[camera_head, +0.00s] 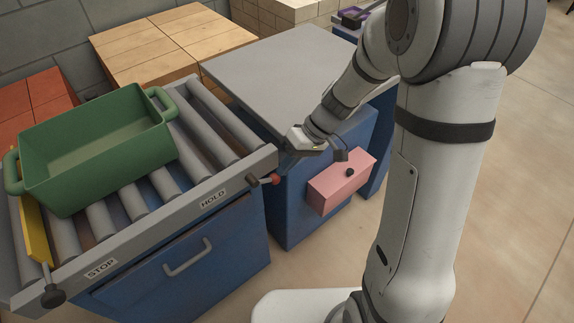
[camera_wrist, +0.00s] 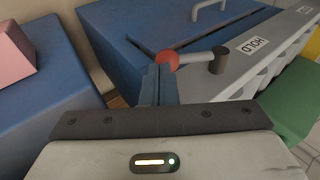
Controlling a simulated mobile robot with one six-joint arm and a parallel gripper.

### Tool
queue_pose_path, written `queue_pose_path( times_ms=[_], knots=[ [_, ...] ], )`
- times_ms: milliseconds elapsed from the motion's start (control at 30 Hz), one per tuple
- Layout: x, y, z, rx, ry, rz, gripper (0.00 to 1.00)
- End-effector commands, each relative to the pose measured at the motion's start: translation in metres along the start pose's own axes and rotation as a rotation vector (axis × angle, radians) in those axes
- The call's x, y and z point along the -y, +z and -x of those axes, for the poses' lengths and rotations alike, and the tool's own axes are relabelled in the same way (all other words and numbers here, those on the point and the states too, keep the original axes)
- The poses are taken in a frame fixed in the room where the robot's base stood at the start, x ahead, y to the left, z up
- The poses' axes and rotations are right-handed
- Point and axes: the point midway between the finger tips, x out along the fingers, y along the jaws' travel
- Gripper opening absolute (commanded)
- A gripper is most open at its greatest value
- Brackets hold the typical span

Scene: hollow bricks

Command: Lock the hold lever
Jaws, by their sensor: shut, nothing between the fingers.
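The hold lever is a short grey rod with a dark pivot and a red ball (camera_head: 276,179), at the right end of the roller conveyor's front rail beside the HOLD label (camera_head: 213,198). In the wrist view the red ball (camera_wrist: 167,58) points left from the dark pivot (camera_wrist: 220,61), the rod lying roughly along the rail. My gripper (camera_head: 289,147) is above and behind the ball in the head view. In the wrist view my gripper (camera_wrist: 158,72) is shut and empty, its fingertips right by the ball. I cannot tell whether they touch it.
A green crate (camera_head: 95,150) sits on the rollers, with a yellow bar (camera_head: 35,232) and a dark knob (camera_head: 53,296) near STOP. A blue cabinet (camera_head: 290,215) with a pink box (camera_head: 342,182) on its front stands right of the conveyor. Open floor lies further right.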

Motion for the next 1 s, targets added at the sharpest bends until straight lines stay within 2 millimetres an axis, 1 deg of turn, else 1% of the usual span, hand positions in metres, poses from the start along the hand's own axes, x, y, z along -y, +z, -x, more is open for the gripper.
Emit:
queue_pose_path(
  times_ms=[167, 267, 367, 467, 500, 700, 833, 1000],
  knots=[
    [0.002, 0.0, 0.0, 0.002, 0.0, 0.003, 0.0],
    [0.002, -0.001, 0.007, 0.001, 0.0, 0.004, 0.0],
    [0.002, -0.001, 0.023, 0.0, 0.0, 0.004, 0.0],
    [0.001, 0.0, 0.045, 0.0, 0.0, 0.004, 0.0],
    [-0.002, 0.0, 0.053, -0.002, 0.002, 0.004, 0.0],
    [-0.008, 0.001, 0.099, -0.002, 0.002, 0.002, 0.0],
    [-0.011, 0.001, 0.12, -0.001, 0.001, 0.003, 0.0],
    [-0.013, 0.001, 0.135, 0.001, 0.001, 0.003, 0.0]
  ],
)
